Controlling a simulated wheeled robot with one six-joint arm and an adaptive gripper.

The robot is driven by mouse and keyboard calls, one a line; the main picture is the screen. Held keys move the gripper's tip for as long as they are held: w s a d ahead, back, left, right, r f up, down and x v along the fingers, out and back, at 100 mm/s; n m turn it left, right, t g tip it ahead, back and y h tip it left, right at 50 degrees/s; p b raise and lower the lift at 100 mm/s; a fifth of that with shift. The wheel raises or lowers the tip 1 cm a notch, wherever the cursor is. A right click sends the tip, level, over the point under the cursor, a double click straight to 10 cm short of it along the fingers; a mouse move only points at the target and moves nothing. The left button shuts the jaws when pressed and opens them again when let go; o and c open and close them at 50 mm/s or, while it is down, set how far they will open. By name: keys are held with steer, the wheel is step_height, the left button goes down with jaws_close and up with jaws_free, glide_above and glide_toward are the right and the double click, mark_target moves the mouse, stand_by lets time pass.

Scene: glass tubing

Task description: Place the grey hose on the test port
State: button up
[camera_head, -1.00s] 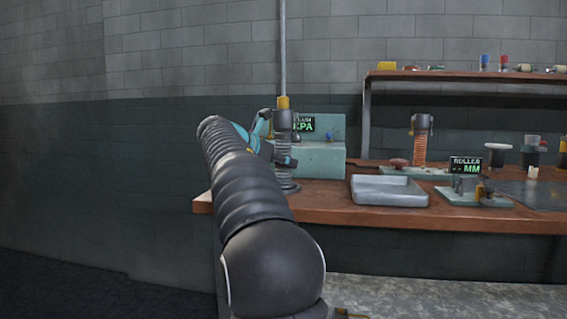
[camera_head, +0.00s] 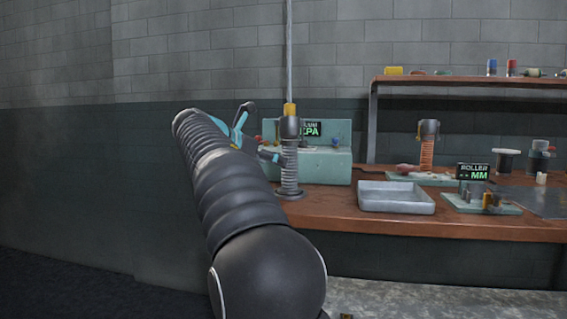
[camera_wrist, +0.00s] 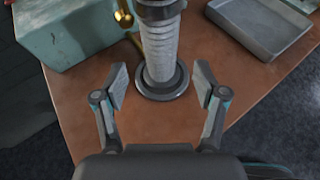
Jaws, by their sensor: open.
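A grey ribbed hose (camera_head: 289,168) stands upright on a round dark base near the bench's left end, with a dark collar at its top. In the wrist view the hose (camera_wrist: 160,50) is upright between the fingers, with gaps on both sides. My gripper (camera_wrist: 160,84) is open and empty. In the head view my gripper (camera_head: 250,135) is left of the hose, partly hidden by my arm. A teal box (camera_head: 325,168) with a KPA display stands behind the hose. A brass fitting (camera_wrist: 124,18) shows beside it. I cannot tell which part is the test port.
A grey metal tray (camera_head: 396,198) lies right of the hose on the wooden bench (camera_head: 340,219). Farther right are an orange ribbed column (camera_head: 427,152) and a roller gauge (camera_head: 480,200). A thin vertical pipe (camera_head: 289,50) rises above the hose.

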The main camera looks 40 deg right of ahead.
steer(key=shift+v, duration=2.25)
steer(key=s+a+f+m+t+y, duration=0.2)
steer(key=s+a+f+m+y, duration=0.4)
steer(key=s+a+f+m, duration=0.3)
steer(key=s+a+f+m+t+y, duration=0.2)
steer(key=s+a+f+m+y, duration=0.5)
steer(key=s+a+f, duration=0.9)
steer(key=shift+s+f+m, duration=1.7)
steer(key=shift+s+f, duration=0.25)
steer(key=shift+f, duration=2.05)
steer(key=shift+a, duration=0.15)
